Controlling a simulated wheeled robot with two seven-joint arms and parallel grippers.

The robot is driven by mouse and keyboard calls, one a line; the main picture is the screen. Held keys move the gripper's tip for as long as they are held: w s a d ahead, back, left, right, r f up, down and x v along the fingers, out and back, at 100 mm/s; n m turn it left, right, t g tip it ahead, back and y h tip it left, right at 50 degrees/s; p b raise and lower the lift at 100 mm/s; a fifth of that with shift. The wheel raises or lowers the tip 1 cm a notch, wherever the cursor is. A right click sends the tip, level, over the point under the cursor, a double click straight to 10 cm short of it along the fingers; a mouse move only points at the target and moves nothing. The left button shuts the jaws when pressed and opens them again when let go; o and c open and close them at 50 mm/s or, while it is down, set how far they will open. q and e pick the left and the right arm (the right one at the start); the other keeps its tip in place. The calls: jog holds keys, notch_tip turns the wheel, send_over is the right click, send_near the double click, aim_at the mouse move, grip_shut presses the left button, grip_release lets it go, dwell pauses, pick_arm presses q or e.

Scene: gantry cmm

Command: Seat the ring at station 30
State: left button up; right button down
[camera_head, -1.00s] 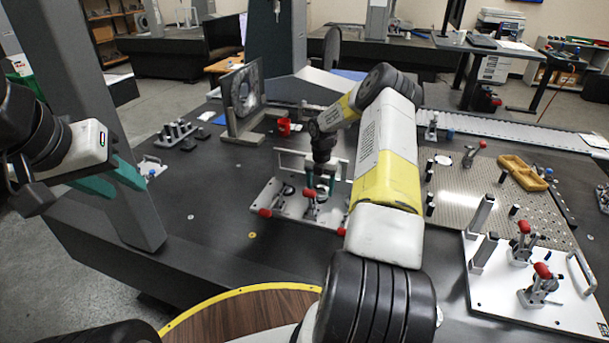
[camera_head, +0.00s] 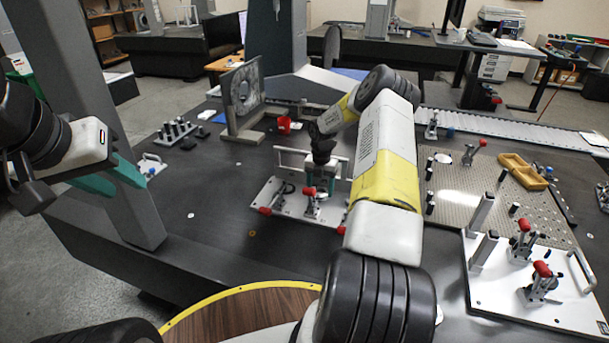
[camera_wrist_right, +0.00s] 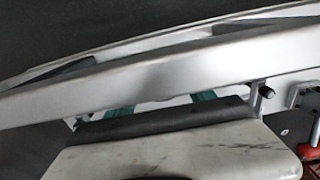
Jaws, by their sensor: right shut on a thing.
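My right gripper (camera_head: 320,184) is low over the white fixture plate (camera_head: 277,204), among its red-tipped clamps (camera_head: 310,191). In the right wrist view its teal fingers (camera_wrist_right: 160,105) stand apart, and a silver bar (camera_wrist_right: 150,82) crosses in front of their tips. What lies between the fingertips is hidden; I take it to be the ring, whose outline I cannot make out. Whether it touches the fixture cannot be told. No station number is readable. My left gripper (camera_head: 112,178) is open and empty at the left, with its teal fingers apart.
A perforated plate (camera_head: 470,190) and a white clamp plate (camera_head: 500,305) lie at the right. A dark column (camera_head: 90,100) stands by my left gripper. The table's left middle is mostly clear.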

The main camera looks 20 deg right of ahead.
jog(key=shift+c, duration=1.3)
grip_release()
notch_tip(320, 180, up, 8)
notch_tip(320, 180, up, 11)
jog(key=m, duration=0.4)
send_over(320, 194)
jog(key=s+a, duration=0.2)
jog(key=a, duration=0.2)
jog(key=s+a+r+m+t, duration=0.1)
jog(key=s+a+r+m, duration=0.3)
jog(key=r, duration=0.3)
jog(key=s+a+r+m+t, duration=0.1)
jog(key=s+a+r+m, duration=0.2)
jog(key=s+r, duration=0.3)
jog(key=s+a+r+m+t, duration=0.1)
jog(key=s+a+r+m, duration=0.1)
jog(key=s+m, duration=0.3)
jog(key=s+a+r+m+t+y, duration=0.1)
jog(key=s+a+r+m, duration=0.2)
jog(key=s+m, duration=0.3)
jog(key=s+a+r+m+t+y, duration=0.1)
jog(key=s+m, duration=0.5)
jog(key=s, duration=0.6)
notch_tip(320, 194, up, 2)
jog(key=shift+s+a+r+t, duration=0.3)
jog(key=shift+a+t, duration=0.3)
jog(key=shift+a, duration=0.35)
